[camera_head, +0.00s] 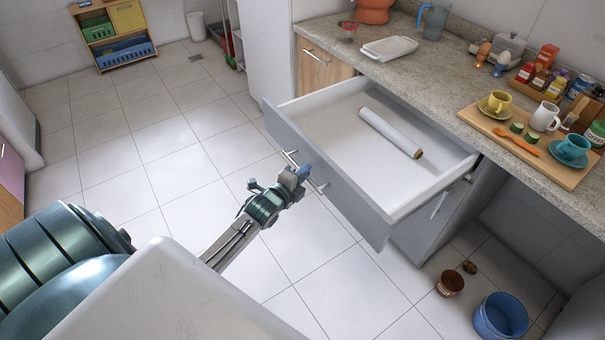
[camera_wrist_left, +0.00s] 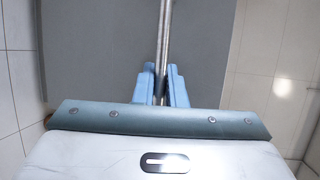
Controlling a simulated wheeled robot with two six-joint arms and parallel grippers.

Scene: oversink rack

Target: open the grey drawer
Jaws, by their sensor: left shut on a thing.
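The grey drawer (camera_head: 322,175) is pulled well out from under the counter in the head view. Its white inside holds a rolled tube (camera_head: 390,132) with a brown end. A metal bar handle (camera_head: 313,180) runs along its front. My left gripper (camera_head: 299,175) is at the handle and shut on it. In the left wrist view the two blue fingers (camera_wrist_left: 161,88) close around the metal bar (camera_wrist_left: 164,35), with the grey drawer front (camera_wrist_left: 110,50) behind. My right gripper is not in view.
The stone counter (camera_head: 440,75) holds a wooden board (camera_head: 535,150) with cups, a white tray (camera_head: 390,48) and several jars. A blue bucket (camera_head: 500,316) and a brown pot (camera_head: 450,283) stand on the floor at lower right. The tiled floor left of the drawer is clear.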

